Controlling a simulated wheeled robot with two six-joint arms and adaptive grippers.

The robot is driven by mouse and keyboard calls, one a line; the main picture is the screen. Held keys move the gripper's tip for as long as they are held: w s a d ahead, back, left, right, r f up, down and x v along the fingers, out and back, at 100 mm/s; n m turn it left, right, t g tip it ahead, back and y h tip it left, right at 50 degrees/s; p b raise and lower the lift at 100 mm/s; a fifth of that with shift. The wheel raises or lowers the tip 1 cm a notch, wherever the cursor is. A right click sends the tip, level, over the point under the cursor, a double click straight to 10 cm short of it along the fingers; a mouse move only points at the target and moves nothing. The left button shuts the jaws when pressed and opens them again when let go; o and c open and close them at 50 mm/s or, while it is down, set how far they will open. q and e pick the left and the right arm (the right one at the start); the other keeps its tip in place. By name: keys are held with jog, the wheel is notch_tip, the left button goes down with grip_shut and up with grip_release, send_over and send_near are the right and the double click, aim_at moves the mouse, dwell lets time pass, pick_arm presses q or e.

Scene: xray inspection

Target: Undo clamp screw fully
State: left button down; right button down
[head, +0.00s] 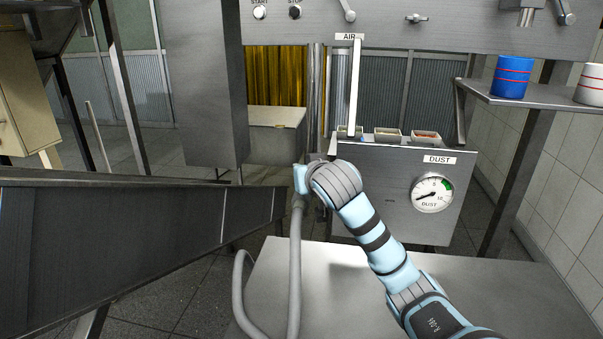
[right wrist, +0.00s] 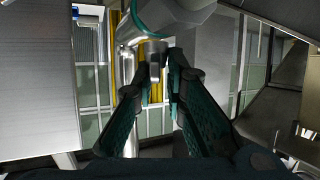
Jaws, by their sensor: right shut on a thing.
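My right arm comes in from the lower right in the head view, and its wrist is at the top of the grey hose (head: 295,255), left of the dust box. The wrist hides my right gripper there. In the right wrist view the fingers of my right gripper (right wrist: 157,76) are closed in on a small grey metal bar, which looks like the clamp screw (right wrist: 154,66). The bar stands out from a rounded metal fitting (right wrist: 128,52) with a teal ring above it. How far the screw is turned cannot be told. My left gripper is not in view.
The dust box (head: 390,200) with its round gauge (head: 432,193) stands behind my arm. A dark sloping chute (head: 130,220) fills the left. A bare metal table (head: 340,295) lies below. A blue cup (head: 511,77) stands on a shelf (head: 545,97) at right.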

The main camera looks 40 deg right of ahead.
jog(key=n+y, duration=0.1)
jog(key=n+t+y+b, duration=0.1)
jog(key=y, duration=0.1)
jog(key=shift+s+d+n, duration=0.15)
jog(key=shift+d+n, duration=0.25)
jog(key=shift+d+n+t+y, duration=0.1)
jog(key=shift+n+t+y, duration=0.2)
jog(key=shift+n+y, duration=0.6)
jog(key=shift+r+n+y, duration=0.15)
jog(key=shift+n+y, duration=0.65)
jog(key=shift+y, duration=0.1)
jog(key=shift+d+r+n+y+p, duration=0.15)
jog(key=shift+n+y+p, duration=1.1)
jog(key=shift+y, duration=0.35)
jog(key=c, duration=2)
grip_release()
jog(key=shift+o, duration=1.2)
jog(key=shift+d, duration=0.1)
jog(key=shift+f, duration=0.25)
